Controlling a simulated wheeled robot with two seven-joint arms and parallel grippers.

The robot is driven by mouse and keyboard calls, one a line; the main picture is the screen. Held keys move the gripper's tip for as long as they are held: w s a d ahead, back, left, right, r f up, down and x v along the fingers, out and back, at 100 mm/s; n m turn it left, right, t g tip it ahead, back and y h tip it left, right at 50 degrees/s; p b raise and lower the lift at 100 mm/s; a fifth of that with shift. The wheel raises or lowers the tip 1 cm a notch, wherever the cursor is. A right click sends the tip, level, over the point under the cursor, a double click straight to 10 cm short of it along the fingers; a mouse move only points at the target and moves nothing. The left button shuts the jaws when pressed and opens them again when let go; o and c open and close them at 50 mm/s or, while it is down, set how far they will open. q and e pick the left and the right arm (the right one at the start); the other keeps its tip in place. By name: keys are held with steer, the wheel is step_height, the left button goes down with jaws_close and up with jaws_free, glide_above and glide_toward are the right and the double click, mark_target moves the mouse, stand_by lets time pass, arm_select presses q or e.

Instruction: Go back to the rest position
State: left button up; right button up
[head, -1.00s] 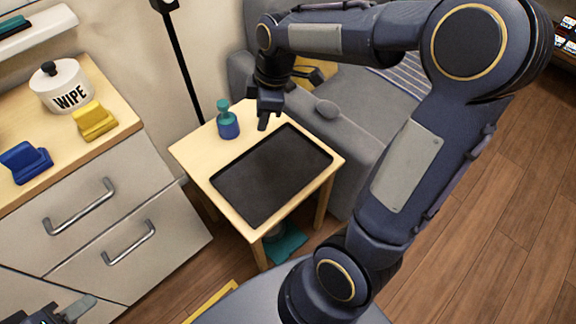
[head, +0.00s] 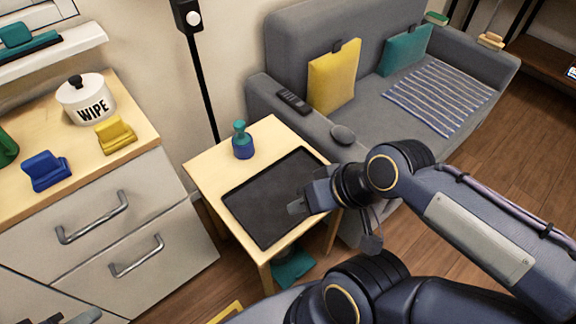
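My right gripper (head: 300,206) is over the right part of the dark tray (head: 262,215) on the small wooden side table (head: 207,170). Its fingertips point left, and I cannot tell whether they are parted. I see nothing held in it. My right arm reaches in from the lower right and hides the table's right corner and part of the sofa front. My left gripper (head: 68,317) shows only partly at the bottom left edge, in front of the drawers; its fingers are mostly cut off.
A blue and teal bottle (head: 243,142) stands on the table behind the tray. The grey sofa (head: 300,55) holds cushions; a remote (head: 294,101) lies on its arm. The counter (head: 78,186) at left carries a WIPE canister (head: 87,101), a yellow holder (head: 116,135) and a blue holder (head: 46,171).

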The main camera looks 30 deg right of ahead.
step_height(320, 180, up, 17)
steer(key=p, duration=1.6)
steer(key=shift+p, duration=0.4)
steer(key=shift+r, duration=0.1)
